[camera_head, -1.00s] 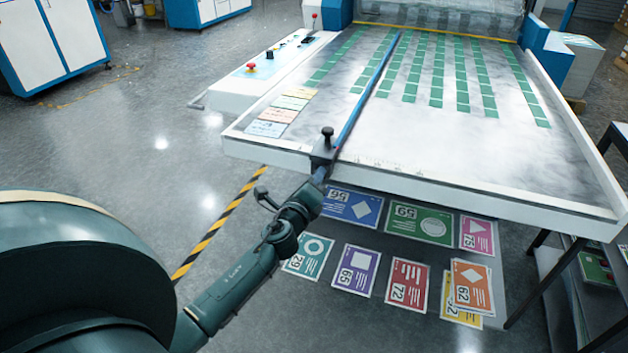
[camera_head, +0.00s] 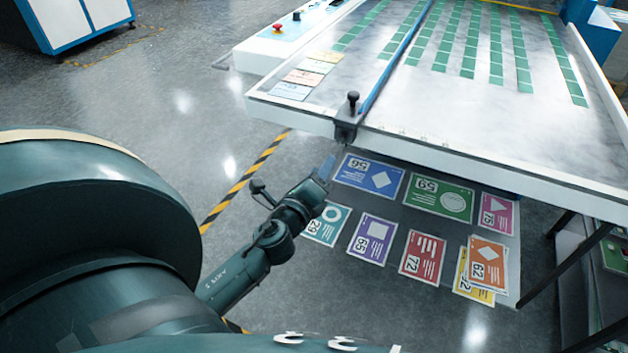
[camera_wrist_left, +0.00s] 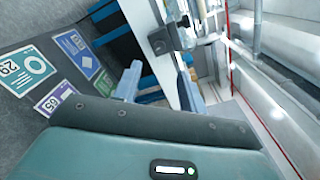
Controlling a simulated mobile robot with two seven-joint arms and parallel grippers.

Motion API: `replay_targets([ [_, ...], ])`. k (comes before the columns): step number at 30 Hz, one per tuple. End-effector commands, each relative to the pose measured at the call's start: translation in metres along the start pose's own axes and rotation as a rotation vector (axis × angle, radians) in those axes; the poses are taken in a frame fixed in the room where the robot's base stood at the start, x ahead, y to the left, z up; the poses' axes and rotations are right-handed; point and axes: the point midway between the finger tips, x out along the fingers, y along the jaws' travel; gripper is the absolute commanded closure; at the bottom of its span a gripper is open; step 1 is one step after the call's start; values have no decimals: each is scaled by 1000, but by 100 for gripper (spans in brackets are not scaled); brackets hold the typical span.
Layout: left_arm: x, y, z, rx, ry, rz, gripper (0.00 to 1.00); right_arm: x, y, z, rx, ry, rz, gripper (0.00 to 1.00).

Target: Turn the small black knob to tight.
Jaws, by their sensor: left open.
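The small black knob (camera_head: 353,97) stands upright on a dark clamp block (camera_head: 346,128) at the table's near edge, where the blue rail (camera_head: 400,50) ends. My left gripper (camera_head: 327,168) is below and slightly left of the block, apart from the knob. In the left wrist view my two pale blue fingers (camera_wrist_left: 160,88) are spread with nothing between them. Any tight marking is too small to read. My right gripper is not in view.
The white table (camera_head: 480,150) carries rows of green cards. Several printed sheets (camera_head: 368,178) lie below its near edge. A control panel with a red button (camera_head: 278,29) is at the back left. Open floor (camera_head: 170,110) lies left of the table.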

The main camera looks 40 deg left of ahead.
Motion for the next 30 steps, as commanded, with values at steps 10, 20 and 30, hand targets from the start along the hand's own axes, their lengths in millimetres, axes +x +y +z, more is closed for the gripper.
replay_targets([
  [10,-31,0,0,0,0,-1,59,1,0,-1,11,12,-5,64],
  [20,-31,0,0,0,0,-1,59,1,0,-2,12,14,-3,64],
  [30,-31,0,0,0,0,-1,59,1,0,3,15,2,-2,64],
])
